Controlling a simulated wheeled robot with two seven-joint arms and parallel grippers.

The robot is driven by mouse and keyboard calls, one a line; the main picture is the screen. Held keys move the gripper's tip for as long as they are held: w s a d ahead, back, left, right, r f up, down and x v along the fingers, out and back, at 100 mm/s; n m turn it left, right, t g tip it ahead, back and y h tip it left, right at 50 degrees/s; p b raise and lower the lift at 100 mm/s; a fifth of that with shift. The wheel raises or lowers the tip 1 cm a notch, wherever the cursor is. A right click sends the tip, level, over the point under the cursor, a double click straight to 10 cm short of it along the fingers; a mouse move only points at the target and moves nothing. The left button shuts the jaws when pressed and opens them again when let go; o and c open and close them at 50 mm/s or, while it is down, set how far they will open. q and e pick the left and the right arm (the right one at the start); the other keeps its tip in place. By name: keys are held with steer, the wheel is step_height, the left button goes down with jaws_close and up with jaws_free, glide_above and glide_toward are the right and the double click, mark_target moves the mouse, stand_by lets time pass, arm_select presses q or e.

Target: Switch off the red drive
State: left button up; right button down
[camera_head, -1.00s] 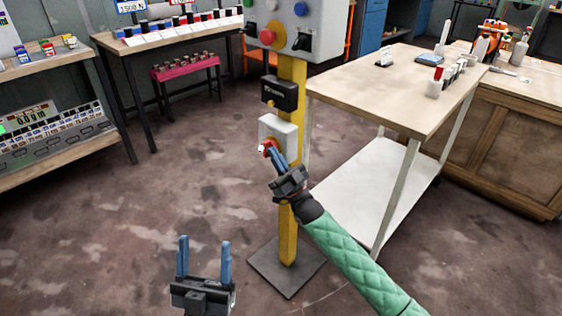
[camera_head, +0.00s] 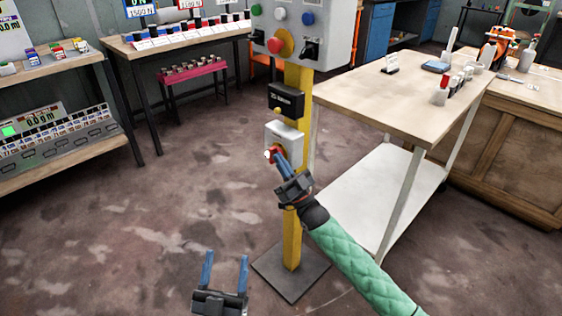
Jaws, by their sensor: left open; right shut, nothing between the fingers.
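A yellow post (camera_head: 292,240) carries a light grey box (camera_head: 284,136) with a small red knob (camera_head: 270,154) with a white mark on its front. My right gripper (camera_head: 279,157) is shut and empty, its blue fingertips at the right side of the red knob and partly covering it. I cannot tell whether they touch it. Above is a black box (camera_head: 286,101), and at the top a grey control panel (camera_head: 318,30) with a large red button (camera_head: 281,43) and several coloured buttons. My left gripper (camera_head: 225,256) is open and empty, low in front of the post.
A wooden-topped table (camera_head: 385,105) with a white lower shelf (camera_head: 350,205) stands close to the right of the post. Benches with instruments (camera_head: 170,45) line the back left. The dark base plate (camera_head: 291,270) is on the floor, which is clear to the left.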

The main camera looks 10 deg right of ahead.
steer(key=shift+p, duration=0.6)
arm_select(q)
step_height(320, 180, down, 21)
steer(key=d+g+y, duration=0.1)
steer(key=g+y, duration=0.1)
steer(key=g, duration=0.5)
arm_select(e)
steer(key=shift+r+g+p, duration=0.1)
steer(key=shift+g+p, duration=0.3)
steer(key=shift+r+h+p, duration=0.1)
steer(key=shift+h+p, duration=0.2)
steer(key=shift+p, duration=0.2)
steer(key=shift+g+p, duration=0.3)
steer(key=shift+p, duration=0.15)
steer(key=shift+r+p, duration=0.1)
steer(key=shift+p, duration=0.2)
arm_select(q)
steer(key=s+f+g, duration=0.3)
steer(key=s+f, duration=0.2)
steer(key=f, duration=0.3)
steer(key=s+a+f+g+y, duration=0.1)
steer(key=s+f+g, duration=0.2)
steer(key=s+f, duration=0.2)
steer(key=s+f+g, duration=0.4)
steer(key=f, duration=0.7)
steer(key=shift+s+a+n+y, duration=0.2)
steer(key=shift+s+n+y, duration=0.1)
steer(key=shift+s, duration=0.1)
